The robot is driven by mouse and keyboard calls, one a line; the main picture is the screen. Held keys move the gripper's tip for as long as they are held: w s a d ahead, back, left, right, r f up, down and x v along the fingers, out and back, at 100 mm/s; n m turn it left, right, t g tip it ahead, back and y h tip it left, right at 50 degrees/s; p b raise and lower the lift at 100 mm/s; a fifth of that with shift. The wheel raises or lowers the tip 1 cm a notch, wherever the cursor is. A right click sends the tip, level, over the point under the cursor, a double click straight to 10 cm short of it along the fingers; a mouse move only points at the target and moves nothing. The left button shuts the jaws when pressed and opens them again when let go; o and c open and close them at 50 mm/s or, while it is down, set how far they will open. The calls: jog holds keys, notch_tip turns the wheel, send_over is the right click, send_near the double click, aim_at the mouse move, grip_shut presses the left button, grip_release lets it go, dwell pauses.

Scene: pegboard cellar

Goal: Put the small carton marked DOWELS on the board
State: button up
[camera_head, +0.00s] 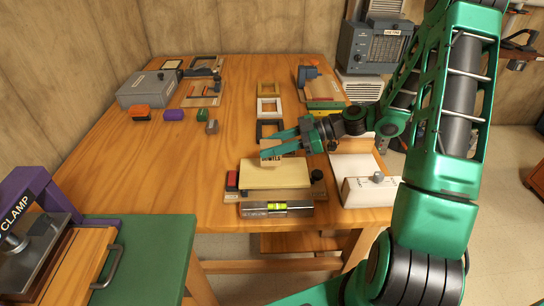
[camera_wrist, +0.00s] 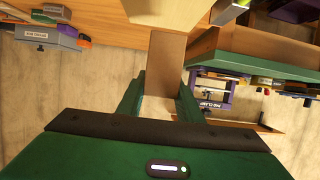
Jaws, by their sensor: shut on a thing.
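The small carton marked DOWELS (camera_head: 271,154) is held between the green fingers of my gripper (camera_head: 264,147). It is just behind the far edge of a pale tan board (camera_head: 275,176), seen from the head. The fingers hide part of the carton, and I cannot tell whether it touches anything below. In the wrist view the brown carton (camera_wrist: 166,62) sticks out between the two fingers (camera_wrist: 160,98). The pale board lies on a wider wooden base with a dark knob at its right.
A level (camera_head: 277,209) with a green vial lies at the table's front edge. A white box with a knob (camera_head: 371,191) stands to the right. The table's left middle is clear. A clamp station (camera_head: 40,235) stands front left.

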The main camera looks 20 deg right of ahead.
jog(key=shift+w+d+f, duration=0.5)
jog(key=shift+d+f, duration=0.1)
jog(key=shift+d, duration=0.05)
jog(key=shift+f, duration=1.9)
jog(key=o, duration=1.1)
